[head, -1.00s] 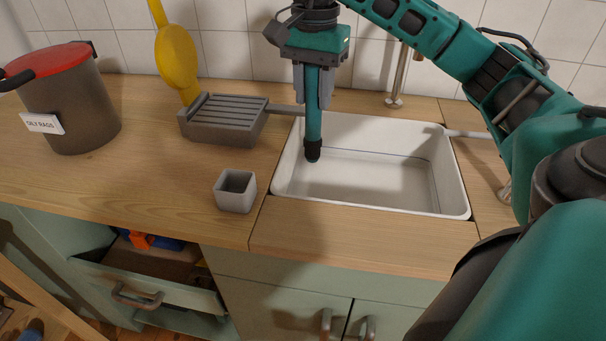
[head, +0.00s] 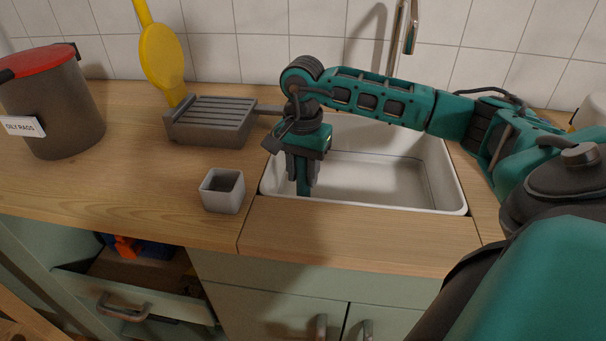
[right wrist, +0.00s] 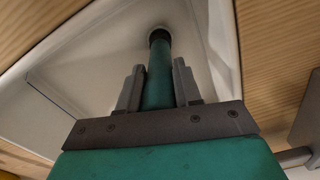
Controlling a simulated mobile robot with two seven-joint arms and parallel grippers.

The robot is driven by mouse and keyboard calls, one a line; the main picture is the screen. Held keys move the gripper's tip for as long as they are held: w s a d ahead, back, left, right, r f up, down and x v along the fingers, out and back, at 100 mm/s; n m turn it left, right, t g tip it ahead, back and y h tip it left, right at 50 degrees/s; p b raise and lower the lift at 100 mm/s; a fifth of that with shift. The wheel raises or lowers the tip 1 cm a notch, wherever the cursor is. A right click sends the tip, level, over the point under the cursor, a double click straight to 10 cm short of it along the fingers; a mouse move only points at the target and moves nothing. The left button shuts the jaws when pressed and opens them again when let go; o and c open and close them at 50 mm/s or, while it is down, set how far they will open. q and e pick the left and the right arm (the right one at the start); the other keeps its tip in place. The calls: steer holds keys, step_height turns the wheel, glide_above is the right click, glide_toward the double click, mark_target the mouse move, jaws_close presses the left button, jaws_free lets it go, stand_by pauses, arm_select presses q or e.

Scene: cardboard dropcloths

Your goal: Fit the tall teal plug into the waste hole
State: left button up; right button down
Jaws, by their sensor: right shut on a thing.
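My right gripper (head: 302,178) is down inside the white sink (head: 400,180), near its left front corner. It is shut on the tall teal plug (head: 303,189), whose upper part shows between the fingers. In the right wrist view the plug (right wrist: 159,75) runs out from between the fingers to a dark end (right wrist: 159,36) at the pale sink surface. The waste hole cannot be made out; the plug's end covers that spot, and I cannot tell whether the end is in a hole. In the head view the front rim hides the plug's lower end. My left gripper is not in view.
A small grey square cup (head: 222,191) stands on the counter just left of the sink. A ribbed grey rack (head: 210,121), a yellow paddle-shaped thing (head: 162,55) and a red-lidded bin (head: 52,105) stand farther left. A tap (head: 408,30) rises behind the sink.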

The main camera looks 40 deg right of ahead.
steer(key=shift+f, duration=0.5)
steer(key=shift+f, duration=0.15)
steer(key=c, duration=0.8)
jaws_free()
